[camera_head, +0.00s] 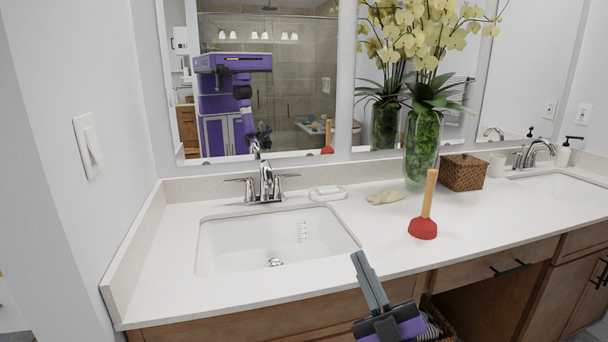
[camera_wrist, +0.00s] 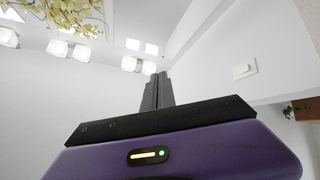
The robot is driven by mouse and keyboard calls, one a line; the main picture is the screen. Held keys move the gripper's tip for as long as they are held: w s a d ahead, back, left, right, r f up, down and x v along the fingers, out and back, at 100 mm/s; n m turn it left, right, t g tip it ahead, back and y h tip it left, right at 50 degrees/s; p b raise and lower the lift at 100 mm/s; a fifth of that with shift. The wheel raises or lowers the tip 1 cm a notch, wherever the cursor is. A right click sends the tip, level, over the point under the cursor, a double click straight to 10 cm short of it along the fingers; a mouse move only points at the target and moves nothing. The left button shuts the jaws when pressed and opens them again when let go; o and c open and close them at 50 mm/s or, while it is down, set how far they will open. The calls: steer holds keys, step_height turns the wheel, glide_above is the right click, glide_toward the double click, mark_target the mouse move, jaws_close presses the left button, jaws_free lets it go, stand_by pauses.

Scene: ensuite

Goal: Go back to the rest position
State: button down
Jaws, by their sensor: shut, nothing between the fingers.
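My gripper (camera_head: 360,262) shows at the bottom of the head view, in front of the counter's front edge, with its fingers pointing up. Its fingers are together and nothing is held. In the wrist view my gripper (camera_wrist: 158,84) also shows shut and empty, pointing up toward the ceiling and wall lights (camera_wrist: 69,49). A plunger (camera_head: 425,207) with a red cup and wooden handle stands upright on the counter, to the right of my gripper and apart from it.
The white counter (camera_head: 390,247) holds a left sink (camera_head: 250,243) with a faucet (camera_head: 265,183), a soap dish (camera_head: 327,192), a yellowish cloth-like item (camera_head: 385,197), an orchid vase (camera_head: 421,150) and a wicker box (camera_head: 463,172). Wooden cabinets (camera_head: 490,262) lie below. A wall (camera_head: 60,120) stands at left.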

steer(key=s+d+f+m+g+h+p, duration=0.1)
steer(key=s+d+f+m+g+h, duration=0.1)
steer(key=s, duration=1.2)
steer(key=s+d+f+m+g+h+p, duration=0.2)
steer(key=s+f+m+h, duration=0.4)
steer(key=s, duration=0.9)
steer(key=s+d+f+m+g+h+p, duration=0.2)
steer(key=s+d+f+m+g+h, duration=0.2)
steer(key=s, duration=1.1)
steer(key=shift+s+d+f+m+h, duration=0.15)
steer(key=shift+d+f+m+h, duration=0.2)
steer(key=shift+d+m, duration=0.5)
